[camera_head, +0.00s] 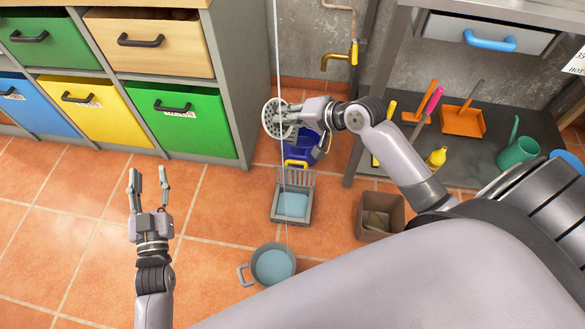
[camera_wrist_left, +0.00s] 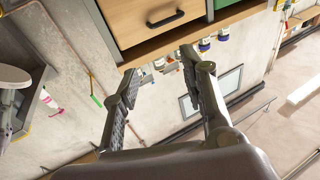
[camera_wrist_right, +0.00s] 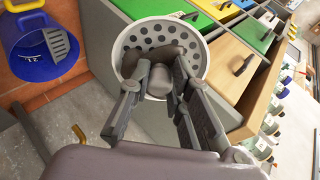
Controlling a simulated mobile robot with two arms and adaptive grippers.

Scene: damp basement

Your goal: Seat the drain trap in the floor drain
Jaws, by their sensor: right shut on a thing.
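The drain trap (camera_head: 270,120) is a pale round piece with a perforated face. My right gripper (camera_head: 293,117) is shut on it and holds it up in front of the cabinet, above the floor. In the right wrist view the trap (camera_wrist_right: 129,42) is a white rimmed disc with holes, and the fingers (camera_wrist_right: 160,82) close around its central knob. What looks like the floor drain (camera_head: 275,205) is a grey square frame with bluish water inside and a slatted grate standing at its back edge. My left gripper (camera_head: 149,182) is open and empty over the tiles at left.
A grey pot (camera_head: 243,274) of water stands in front of the drain. A brown bin (camera_head: 397,207) is to the right, a blue bucket (camera_head: 313,153) behind. A thin stream (camera_head: 280,60) falls past the trap. Shelf tools (camera_head: 462,121) are at right; tiles at left are clear.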

